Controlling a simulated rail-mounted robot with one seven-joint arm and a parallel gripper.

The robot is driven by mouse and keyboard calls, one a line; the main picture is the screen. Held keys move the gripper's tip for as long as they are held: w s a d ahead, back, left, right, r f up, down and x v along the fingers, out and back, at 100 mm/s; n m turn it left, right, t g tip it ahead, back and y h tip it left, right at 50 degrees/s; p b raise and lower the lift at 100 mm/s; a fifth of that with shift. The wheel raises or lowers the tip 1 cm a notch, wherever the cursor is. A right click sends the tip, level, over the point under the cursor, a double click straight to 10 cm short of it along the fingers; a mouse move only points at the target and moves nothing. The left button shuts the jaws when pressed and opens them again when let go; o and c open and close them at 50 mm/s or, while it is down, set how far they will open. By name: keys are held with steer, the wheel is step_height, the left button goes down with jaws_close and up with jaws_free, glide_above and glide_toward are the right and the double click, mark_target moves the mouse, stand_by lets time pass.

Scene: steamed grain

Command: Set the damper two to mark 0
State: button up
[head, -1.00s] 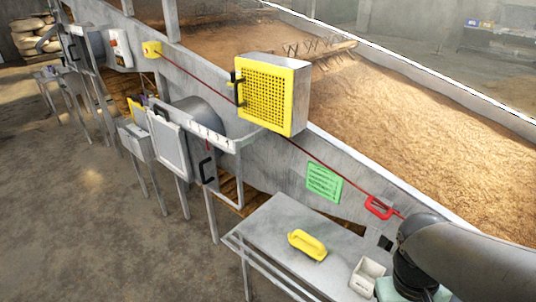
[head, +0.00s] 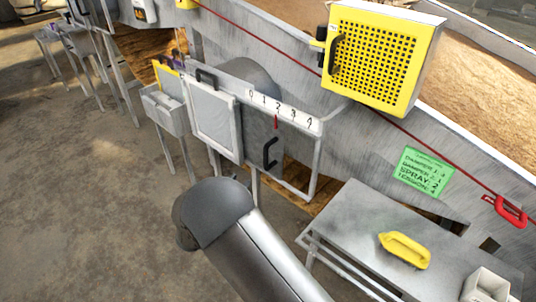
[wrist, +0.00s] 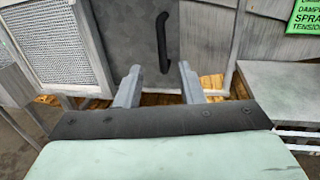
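The near damper is a grey plate (head: 262,140) with a black vertical handle (head: 270,153), set below a white scale bar (head: 285,109) marked 0 to 4. Its red pointer (head: 276,122) hangs at about mark 2. In the wrist view the handle (wrist: 162,42) is ahead, beyond my fingertips and roughly centred between them. My gripper (wrist: 157,82) is open and empty, apart from the handle. In the head view my arm reaches in from the bottom, and my fingers are hidden there. No label shows which damper this is.
A white mesh screen panel (head: 213,111) stands left of the damper plate. A yellow grille box (head: 375,60) hangs above right. A metal table (head: 360,225) with a yellow handled tool (head: 404,250) and a white box (head: 485,287) is at right. A green sign (head: 423,172) hangs above the table.

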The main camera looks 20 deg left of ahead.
glide_above(266, 168)
steer(key=shift+w+a+p, duration=0.15)
steer(key=shift+w+p, duration=0.25)
steer(key=shift+p, duration=0.05)
